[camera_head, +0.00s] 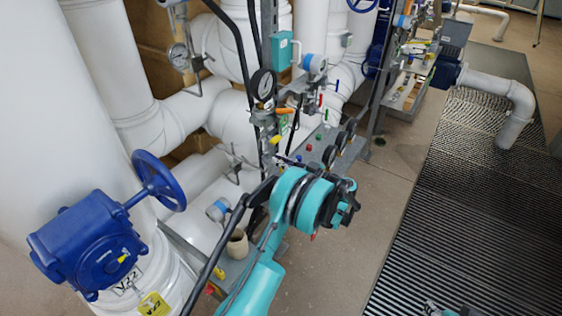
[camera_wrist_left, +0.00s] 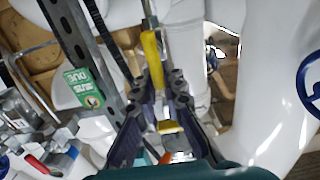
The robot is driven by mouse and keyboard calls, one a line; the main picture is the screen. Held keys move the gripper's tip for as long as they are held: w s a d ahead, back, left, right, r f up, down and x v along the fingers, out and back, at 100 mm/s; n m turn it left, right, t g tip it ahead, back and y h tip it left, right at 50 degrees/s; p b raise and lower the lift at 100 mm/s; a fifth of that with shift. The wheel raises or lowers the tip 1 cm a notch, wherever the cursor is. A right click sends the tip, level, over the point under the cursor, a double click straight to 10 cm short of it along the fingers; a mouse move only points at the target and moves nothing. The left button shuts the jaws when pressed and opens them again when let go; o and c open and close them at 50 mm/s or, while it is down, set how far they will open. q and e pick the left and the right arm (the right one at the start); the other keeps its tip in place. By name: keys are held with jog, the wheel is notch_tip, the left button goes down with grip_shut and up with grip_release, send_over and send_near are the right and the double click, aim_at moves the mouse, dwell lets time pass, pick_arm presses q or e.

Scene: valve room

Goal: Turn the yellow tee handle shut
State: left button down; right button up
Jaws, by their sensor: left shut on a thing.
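In the left wrist view, the yellow tee handle (camera_wrist_left: 151,62) is a long yellow bar that reaches down to the dark fingers of my left gripper (camera_wrist_left: 165,84). The fingers are closed in on it near its lower end. A smaller yellow piece (camera_wrist_left: 168,127) shows lower down, between the finger linkages. In the head view, my teal left arm comes up from the bottom to the wrist beside the pipe rack. The wrist covers what is behind it, and the grip on the handle cannot be made out there.
A blue handwheel (camera_head: 158,180) and its gearbox stand at the left. A black-rimmed gauge (camera_head: 263,86) and small coloured valve handles crowd the rack behind my wrist. A grey strut with a green label (camera_wrist_left: 84,88) runs close to my left gripper. Bare floor (camera_head: 345,262) lies to the right.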

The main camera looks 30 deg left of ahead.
pick_arm(q)
jog(key=shift+w+m, duration=0.1)
jog(key=shift+m, duration=0.2)
jog(key=shift+w+d+f+m+b, duration=0.1)
jog(key=shift+w+f+m+b, duration=0.55)
jog(key=shift+m, duration=2.2)
jog(key=shift+w+a+f+m+b, duration=0.15)
jog(key=shift+m+b, duration=0.95)
jog(key=shift+m, duration=1.8)
jog(key=shift+w+d+f+m+b, duration=0.15)
jog(key=shift+w+f+m+b, duration=0.5)
jog(key=shift+m, duration=2.2)
jog(key=shift+s+r, duration=0.15)
jog(key=shift+s, duration=0.15)
jog(key=c, duration=1.6)
grip_release()
